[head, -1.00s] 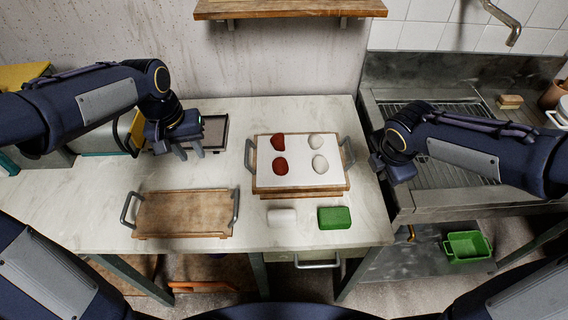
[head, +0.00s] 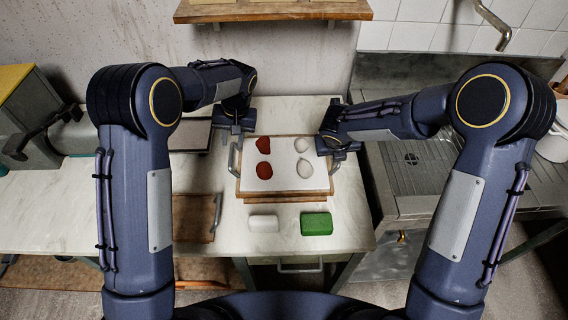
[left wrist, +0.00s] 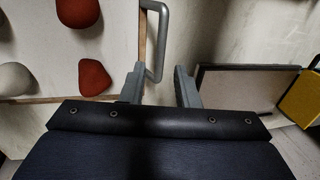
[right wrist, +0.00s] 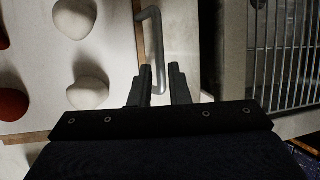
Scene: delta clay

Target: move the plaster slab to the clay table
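The plaster slab (head: 284,162) is a white plate on a wooden board with a grey handle at each side. It lies on the pale table (head: 225,240) and carries two red and two white clay lumps. My left gripper (head: 237,133) is open at the slab's left handle (head: 233,160); in the left wrist view the handle (left wrist: 166,30) reaches between the fingertips. My right gripper (head: 336,153) is open at the right handle, which shows between its fingers in the right wrist view (right wrist: 155,45). I cannot tell which surface is the clay table.
A white block (head: 264,223) and a green block (head: 317,223) lie in front of the slab. A second wooden board (head: 190,218) is partly behind my left arm, with a dark-framed tray (head: 187,136) behind it. A steel sink (head: 410,175) stands right, a shelf (head: 275,11) above.

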